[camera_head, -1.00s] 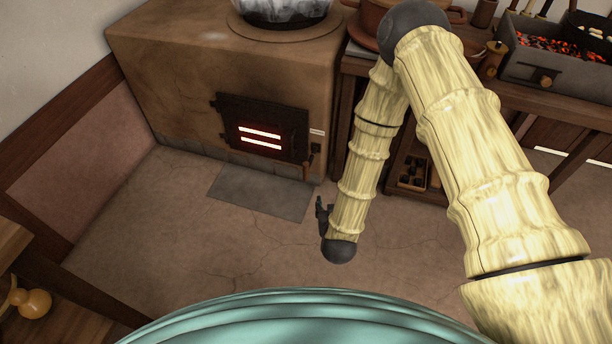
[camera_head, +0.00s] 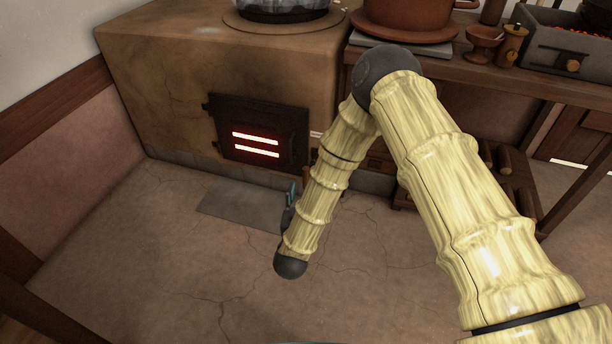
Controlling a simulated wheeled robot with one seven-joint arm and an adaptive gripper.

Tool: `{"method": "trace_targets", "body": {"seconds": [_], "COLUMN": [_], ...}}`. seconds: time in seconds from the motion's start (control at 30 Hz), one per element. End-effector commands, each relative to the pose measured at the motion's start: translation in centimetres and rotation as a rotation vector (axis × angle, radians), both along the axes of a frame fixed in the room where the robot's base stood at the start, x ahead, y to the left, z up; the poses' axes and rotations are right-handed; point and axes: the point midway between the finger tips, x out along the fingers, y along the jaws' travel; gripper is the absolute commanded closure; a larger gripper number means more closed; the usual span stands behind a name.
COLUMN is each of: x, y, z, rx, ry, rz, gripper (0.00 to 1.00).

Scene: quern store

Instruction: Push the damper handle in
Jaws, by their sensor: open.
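A clay stove (camera_head: 180,100) stands at the back left, with a dark iron fire door (camera_head: 262,115) whose two slots glow red. A small pale label (camera_head: 316,133) shows on the stove front just right of the door. The damper handle is not clearly visible; my forearm covers the area below the label. My gripper (camera_head: 291,194) is open and seems empty. It is small and partly hidden at the lower end of my forearm, low in front of the stove and apart from it.
A grey slab (camera_head: 243,206) lies on the floor before the stove. A wooden bench (camera_head: 475,68) to the right bears a reddish pot (camera_head: 404,18), small vessels and a brazier (camera_head: 566,45) with embers. The floor (camera_head: 150,250) at the left is clear.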

Motion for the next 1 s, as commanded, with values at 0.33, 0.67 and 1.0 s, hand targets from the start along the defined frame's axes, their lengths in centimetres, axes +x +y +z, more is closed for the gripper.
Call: {"method": "trace_targets", "body": {"seconds": [0.33, 0.67, 1.0], "x": [4.4, 9.1, 10.6], "y": [-0.6, -1.1, -1.3], "z": [-0.3, -0.3, 0.0], "rx": [0.002, 0.001, 0.001], "ry": [-0.004, -0.002, -0.001], "rz": [-0.002, -0.001, 0.0], "gripper": [0.57, 0.57, 0.57]}}
